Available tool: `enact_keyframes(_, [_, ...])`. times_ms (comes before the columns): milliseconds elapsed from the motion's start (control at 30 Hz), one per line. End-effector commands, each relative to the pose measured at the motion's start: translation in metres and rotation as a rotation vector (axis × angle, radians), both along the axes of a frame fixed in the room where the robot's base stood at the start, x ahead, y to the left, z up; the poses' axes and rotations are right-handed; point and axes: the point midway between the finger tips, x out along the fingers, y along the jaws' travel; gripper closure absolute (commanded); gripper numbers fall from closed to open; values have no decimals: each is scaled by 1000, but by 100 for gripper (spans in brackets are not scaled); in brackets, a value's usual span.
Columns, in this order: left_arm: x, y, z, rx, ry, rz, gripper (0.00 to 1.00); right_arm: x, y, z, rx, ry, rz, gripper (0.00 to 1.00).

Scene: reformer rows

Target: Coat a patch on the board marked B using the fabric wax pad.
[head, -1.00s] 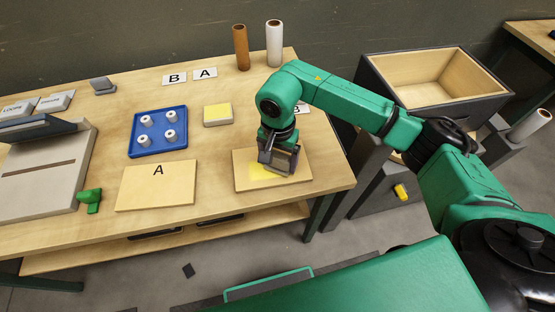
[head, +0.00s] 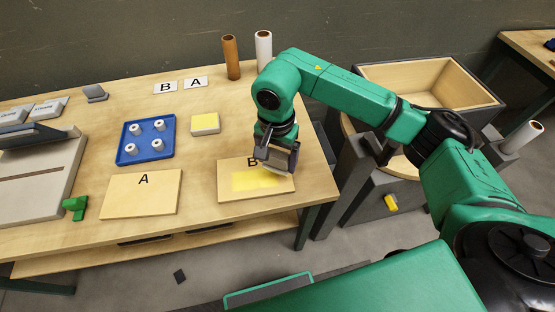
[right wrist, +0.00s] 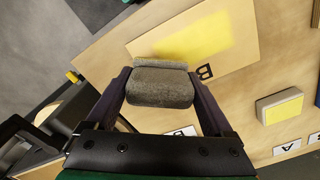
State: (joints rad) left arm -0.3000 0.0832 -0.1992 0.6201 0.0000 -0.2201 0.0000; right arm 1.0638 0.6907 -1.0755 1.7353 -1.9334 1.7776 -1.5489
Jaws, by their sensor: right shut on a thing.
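Board B (head: 228,190) lies at the table's front right, its letter partly beside my gripper. A pale yellow patch (head: 250,182) covers its middle; it also shows in the right wrist view (right wrist: 200,38). My right gripper (head: 273,165) is over the board's back right part, shut on the grey fabric wax pad (right wrist: 160,88). In the right wrist view the pad sits between the fingers, clear of most of the patch. I cannot tell whether the pad touches the board. My left gripper is not in view.
Board A (head: 142,193) lies to the left. A blue tray (head: 128,155) with several white pegs and a yellow-topped block (head: 205,123) are behind. Brown (head: 231,57) and white (head: 264,48) rolls stand at the back. A wooden bin (head: 430,85) is right of the table.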

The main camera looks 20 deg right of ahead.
Motion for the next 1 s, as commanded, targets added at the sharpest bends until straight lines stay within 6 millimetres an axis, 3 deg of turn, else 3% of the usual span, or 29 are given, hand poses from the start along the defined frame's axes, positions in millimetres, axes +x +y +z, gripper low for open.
enact_keyframes(333, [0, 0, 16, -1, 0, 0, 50, -3, 2, 30, 0, -1, -8, 66])
enact_keyframes(1000, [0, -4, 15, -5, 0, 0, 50, 0, 0, 33, -2, -2, -8, 66])
